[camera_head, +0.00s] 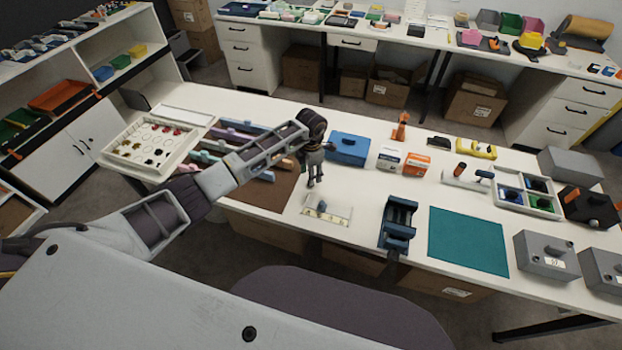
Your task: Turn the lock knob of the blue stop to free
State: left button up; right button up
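A blue box (348,147) with a small dark raised part on top stands on the white table, right of my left gripper. It is the clearest blue block here, but I cannot tell whether it is the blue stop or which way a knob on it points. My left gripper (315,184) points down over the table, left of and nearer than the box, apart from it. Its fingertips are small, and I cannot tell how far apart they are. Nothing is visibly held. A dark blue vise-like fixture (398,222) stands nearer the front edge. My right gripper is out of view.
A clear plate with yellow marks (327,210) lies below the gripper. Coloured bars on a brown mat (262,194) lie left, partly behind my arm. Small white and orange boxes (415,164) stand right of the blue box. A teal mat (468,241) and grey boxes (546,254) lie right.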

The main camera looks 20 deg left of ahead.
pick_arm(q)
jog(key=shift+f, duration=2.05)
grip_shut()
